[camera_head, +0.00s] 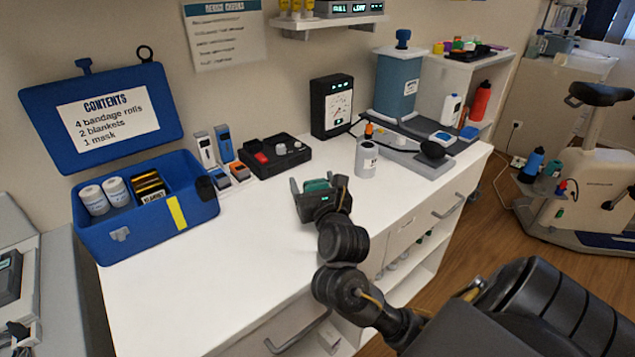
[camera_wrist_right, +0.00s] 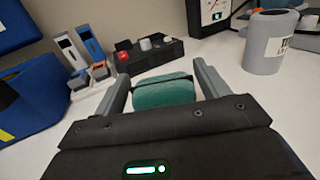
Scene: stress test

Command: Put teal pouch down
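The teal pouch (camera_head: 317,184) is on or just above the white counter, near the middle of the head view. In the right wrist view the pouch (camera_wrist_right: 163,92) is rounded, with a dark band across its upper part. My right gripper (camera_head: 318,184) points toward the back wall. Its two grey fingers (camera_wrist_right: 160,85) are spread on either side of the pouch, and a gap shows between each finger and the pouch. The pouch's underside is hidden, so I cannot tell how firmly it rests. My left gripper is not in view.
A blue first-aid box (camera_head: 145,215) stands open at the left. A black box with a red button (camera_head: 275,155) and a black gauge (camera_head: 331,107) stand behind the pouch. A grey cup (camera_head: 366,160) stands to the right. The counter's front left is clear.

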